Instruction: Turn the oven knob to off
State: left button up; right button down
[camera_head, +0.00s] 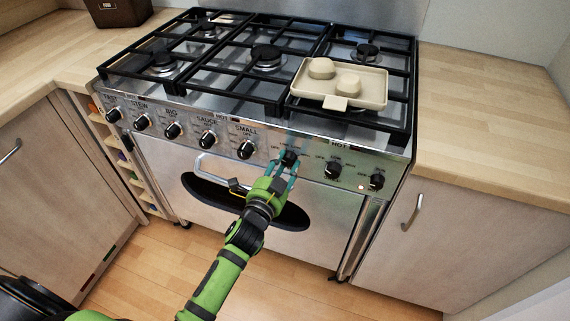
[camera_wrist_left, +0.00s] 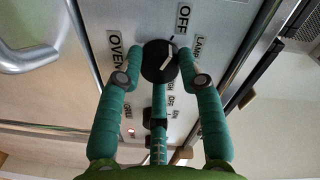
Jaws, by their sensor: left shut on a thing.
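The oven knob (camera_head: 290,157) is a round black knob on the steel front panel of the range cooker. It also shows in the left wrist view (camera_wrist_left: 160,61), with a white mark on its face and the printed words OVEN, OFF and LAMP around it. The white mark slants toward the upper right; I cannot tell exactly which word it points at. The fingers partly hide the knob in the head view. My right gripper is not in view.
Several other black knobs line the panel, including one just right (camera_head: 333,169). A long oven door handle (camera_head: 222,170) lies below and left. A beige tray (camera_head: 374,86) with two beige pieces sits on the black hob grates. Wooden counters flank the cooker.

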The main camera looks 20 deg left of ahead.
pick_arm(q)
jog(key=shift+a+r+n, duration=0.1)
jog(key=shift+a+n, duration=0.15)
jog(key=shift+n, duration=0.05)
jog(key=o, duration=1.1)
jog(key=shift+c, duration=0.2)
jog(key=shift+o, duration=0.4)
jog(key=shift+w, duration=0.1)
jog(key=shift+s+f, duration=0.2)
jog(key=shift+s, duration=0.1)
jog(key=s, duration=1.1)
jog(key=shift+s+a+r, duration=0.25)
jog(key=shift+a+r, duration=0.05)
jog(key=shift+a, duration=0.15)
